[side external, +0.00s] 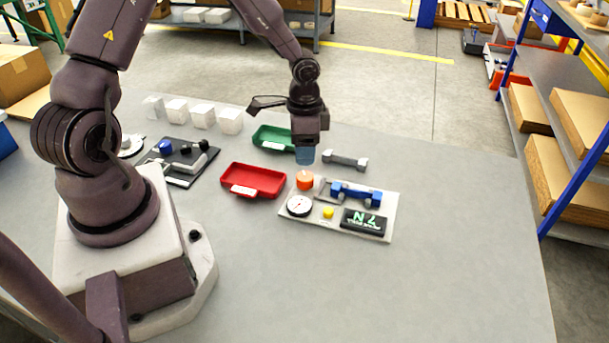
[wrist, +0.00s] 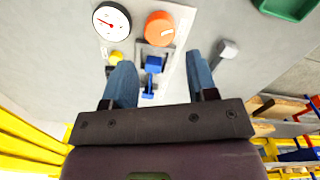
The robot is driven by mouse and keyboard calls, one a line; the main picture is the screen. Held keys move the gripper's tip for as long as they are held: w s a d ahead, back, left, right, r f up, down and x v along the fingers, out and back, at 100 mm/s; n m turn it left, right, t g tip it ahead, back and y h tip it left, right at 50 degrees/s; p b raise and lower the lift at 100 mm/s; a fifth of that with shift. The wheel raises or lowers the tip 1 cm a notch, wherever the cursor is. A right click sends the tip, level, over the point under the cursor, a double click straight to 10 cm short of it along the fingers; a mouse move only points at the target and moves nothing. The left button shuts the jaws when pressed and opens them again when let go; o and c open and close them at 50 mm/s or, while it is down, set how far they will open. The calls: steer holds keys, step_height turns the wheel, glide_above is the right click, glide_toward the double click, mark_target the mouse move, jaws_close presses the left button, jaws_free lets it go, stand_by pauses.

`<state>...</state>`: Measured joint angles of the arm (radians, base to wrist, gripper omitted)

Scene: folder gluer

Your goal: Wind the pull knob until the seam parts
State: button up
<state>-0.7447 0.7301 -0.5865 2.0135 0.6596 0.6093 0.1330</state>
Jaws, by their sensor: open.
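The orange round pull knob (side external: 305,180) stands on a white panel (side external: 290,222), next to a blue clamp-like fixture (side external: 356,193). In the wrist view the knob (wrist: 160,28) is at the top middle, with the blue fixture (wrist: 152,66) below it. My gripper (side external: 305,156) points down above and slightly behind the knob, apart from it. In the wrist view my gripper (wrist: 160,60) has its blue fingers spread wide with nothing between them touched. A dial gauge (side external: 299,205), a yellow button (side external: 328,212) and a black display with green characters (side external: 363,222) share the panel. I cannot make out a seam.
A red tray (side external: 254,181) lies left of the panel, a green tray (side external: 268,138) behind it. A grey dumbbell-shaped piece (side external: 345,160) lies behind the panel. A black plate with parts (side external: 180,163) and several white boxes (side external: 203,116) stand further left. The right table is clear.

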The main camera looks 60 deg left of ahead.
mark_target(305, 176)
step_height(305, 176, down, 8)
steer(key=shift+d+r, duration=0.1)
steer(key=shift+c, duration=0.5)
